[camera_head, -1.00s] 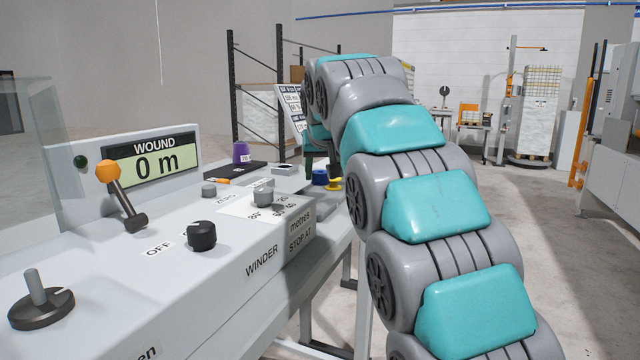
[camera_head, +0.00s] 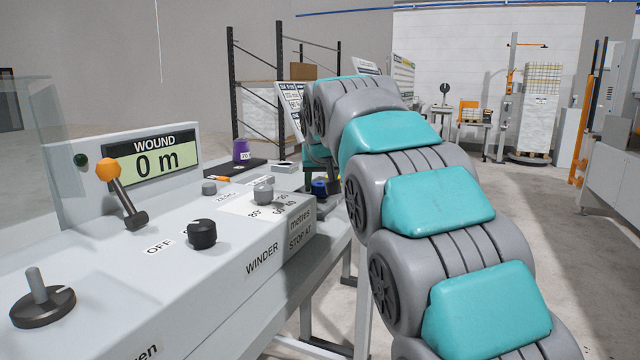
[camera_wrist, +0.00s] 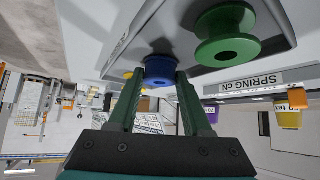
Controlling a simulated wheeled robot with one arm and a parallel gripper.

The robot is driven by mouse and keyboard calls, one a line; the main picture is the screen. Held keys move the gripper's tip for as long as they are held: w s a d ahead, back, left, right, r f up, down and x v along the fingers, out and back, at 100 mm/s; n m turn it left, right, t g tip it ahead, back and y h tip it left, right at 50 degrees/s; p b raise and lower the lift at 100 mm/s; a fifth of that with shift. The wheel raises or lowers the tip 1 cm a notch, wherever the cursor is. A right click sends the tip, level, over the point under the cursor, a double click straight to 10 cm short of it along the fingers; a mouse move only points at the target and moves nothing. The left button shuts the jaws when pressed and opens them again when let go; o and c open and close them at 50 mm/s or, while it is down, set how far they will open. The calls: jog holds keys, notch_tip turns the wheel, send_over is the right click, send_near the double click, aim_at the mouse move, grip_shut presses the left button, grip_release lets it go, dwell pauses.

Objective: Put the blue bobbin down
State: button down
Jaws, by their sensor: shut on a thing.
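The blue bobbin (camera_wrist: 158,68) sits between the two fingertips of my gripper (camera_wrist: 159,76) in the wrist view, and the fingers are shut on it. In the head view the blue bobbin (camera_head: 319,187) shows small beyond the winder's far right corner, partly covered by my gripper and arm. I cannot tell whether its underside touches a surface. A green bobbin (camera_wrist: 227,36) is to its right in the wrist view, clear of the fingers. A yellow thing (camera_wrist: 129,75) shows just left of the blue bobbin.
The winder console (camera_head: 170,262) fills the left, with an orange-knobbed lever (camera_head: 108,170) and several knobs. A purple cone (camera_head: 241,150) stands on a dark mat behind it. In the wrist view a "SPRING cN" label (camera_wrist: 257,85) is at right. Open floor lies right of my arm.

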jog(key=shift+f, duration=0.15)
jog(key=shift+c, duration=1.7)
grip_release()
jog(key=shift+s+r, duration=0.15)
jog(key=shift+r, duration=0.2)
jog(key=v, duration=1.1)
jog(key=shift+s+b, duration=0.25)
jog(key=shift+b, duration=0.05)
jog(key=shift+r, duration=0.15)
